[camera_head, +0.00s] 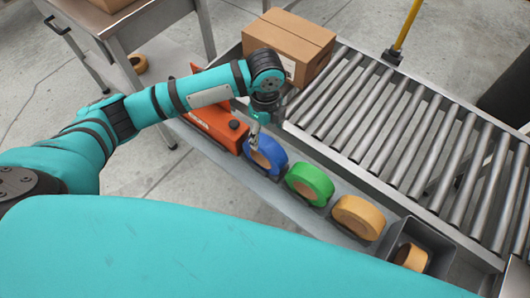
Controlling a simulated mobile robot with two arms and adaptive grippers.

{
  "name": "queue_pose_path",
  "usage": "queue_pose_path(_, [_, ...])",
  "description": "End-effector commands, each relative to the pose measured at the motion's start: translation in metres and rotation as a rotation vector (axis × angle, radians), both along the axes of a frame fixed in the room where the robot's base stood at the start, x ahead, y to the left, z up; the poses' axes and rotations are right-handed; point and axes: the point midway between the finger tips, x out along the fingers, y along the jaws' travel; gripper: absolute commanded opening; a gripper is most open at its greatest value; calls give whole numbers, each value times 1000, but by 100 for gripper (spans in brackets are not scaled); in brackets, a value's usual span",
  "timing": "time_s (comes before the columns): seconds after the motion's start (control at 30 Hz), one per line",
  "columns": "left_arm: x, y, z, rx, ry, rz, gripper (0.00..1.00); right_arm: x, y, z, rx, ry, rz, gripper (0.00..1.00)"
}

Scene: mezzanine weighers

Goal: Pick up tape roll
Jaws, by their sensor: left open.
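Several tape rolls stand along a grey metal shelf (282,196) beside a roller conveyor. A blue tape roll (274,152) is at the left of the row, then a green one (313,182), then a tan one (360,216). Another tan roll (411,257) sits inside a dark grey bin (441,250). My left gripper (255,146) points down at the blue roll, over its left side. It is open; I cannot tell whether its fingers touch the roll. My right gripper is not in view.
An orange tape dispenser (213,122) sits just left of the blue roll. A cardboard box (290,45) rests at the conveyor's far end, and the rollers (400,125) are otherwise clear. A metal table (125,22) stands upper left, with another tan roll (138,63) below it.

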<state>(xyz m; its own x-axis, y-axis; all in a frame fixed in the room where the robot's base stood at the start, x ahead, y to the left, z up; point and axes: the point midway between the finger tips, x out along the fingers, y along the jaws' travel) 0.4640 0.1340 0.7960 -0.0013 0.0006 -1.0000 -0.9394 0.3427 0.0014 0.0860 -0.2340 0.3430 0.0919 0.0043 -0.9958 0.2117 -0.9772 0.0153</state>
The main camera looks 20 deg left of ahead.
Motion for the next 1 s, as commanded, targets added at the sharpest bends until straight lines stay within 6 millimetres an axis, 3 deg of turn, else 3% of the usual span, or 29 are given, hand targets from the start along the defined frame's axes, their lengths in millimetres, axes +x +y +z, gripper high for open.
queue_pose_path(0.1, [-1, 0, -24, 1, 3, 2, 73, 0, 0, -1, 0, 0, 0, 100])
queue_pose_path(0.43, [-1, 0, -52, 0, 1, 2, 73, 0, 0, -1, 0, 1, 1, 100])
queue_pose_path(0.7, [-3, 0, -90, 0, 0, 1, 73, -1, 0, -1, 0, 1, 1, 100])
queue_pose_path(1.0, [-2, 0, -96, -1, -2, 1, 73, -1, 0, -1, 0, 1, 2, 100])
